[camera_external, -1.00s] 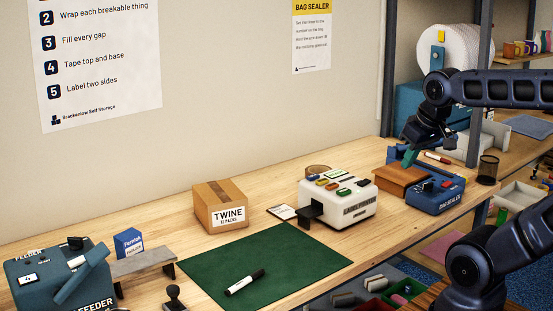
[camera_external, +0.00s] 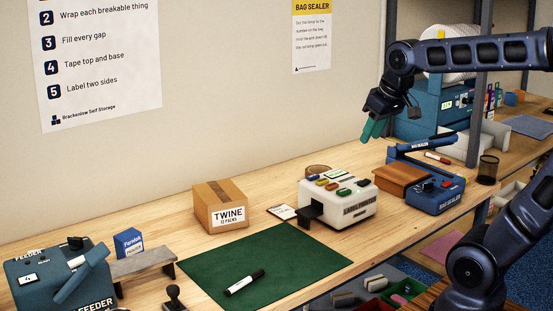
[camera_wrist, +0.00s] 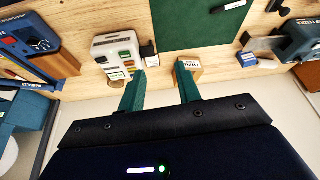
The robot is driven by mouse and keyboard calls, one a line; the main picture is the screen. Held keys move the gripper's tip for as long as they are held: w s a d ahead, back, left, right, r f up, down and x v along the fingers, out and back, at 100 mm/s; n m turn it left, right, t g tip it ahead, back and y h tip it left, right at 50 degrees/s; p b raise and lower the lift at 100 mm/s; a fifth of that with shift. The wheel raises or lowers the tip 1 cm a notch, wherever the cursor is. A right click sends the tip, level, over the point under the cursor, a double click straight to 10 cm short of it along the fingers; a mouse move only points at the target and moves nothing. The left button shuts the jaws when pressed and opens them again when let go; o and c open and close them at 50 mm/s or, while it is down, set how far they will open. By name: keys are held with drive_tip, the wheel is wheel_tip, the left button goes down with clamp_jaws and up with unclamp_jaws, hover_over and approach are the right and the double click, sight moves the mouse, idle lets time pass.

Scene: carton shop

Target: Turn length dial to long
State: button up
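The blue-grey feeder (camera_external: 60,278) stands at the lower left of the external view, with a lever and a dark knob (camera_external: 76,243) on top. I cannot read whether that knob is the length dial or how it is set. What looks like the feeder also shows at the right edge of the wrist view (camera_wrist: 304,38). My gripper (camera_external: 373,130) is raised above the bench's right part, above and behind the label printer (camera_external: 350,209), far from the feeder. In the wrist view its two teal fingers (camera_wrist: 161,68) are apart with nothing held.
A twine carton (camera_external: 222,207), a green mat (camera_external: 262,265) with a marker (camera_external: 244,282), a grey stand (camera_external: 143,268) and a stamp (camera_external: 174,298) lie between printer and feeder. The bag sealer (camera_external: 437,193) is at right. Space above the bench's left part is clear.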

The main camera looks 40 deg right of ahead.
drive_tip(key=w+a+r+n+y, duration=0.15)
drive_tip(key=w+a+r, duration=0.25)
drive_tip(key=w+a, duration=0.95)
drive_tip(key=n+g, duration=0.1)
drive_tip(key=n, duration=0.5)
hover_over(74, 237)
drive_tip(key=s+d, duration=0.3)
drive_tip(key=d, duration=0.1)
wheel_tip(74, 237, down, 14)
drive_tip(key=f, duration=0.1)
drive_tip(key=shift+y, duration=0.45)
drive_tip(key=x, duration=1)
drive_tip(key=shift+s+a+f, duration=0.2)
drive_tip(key=shift+s+a, duration=0.05)
drive_tip(key=shift+a, duration=0.15)
drive_tip(key=shift+c, duration=0.2)
clamp_jaws()
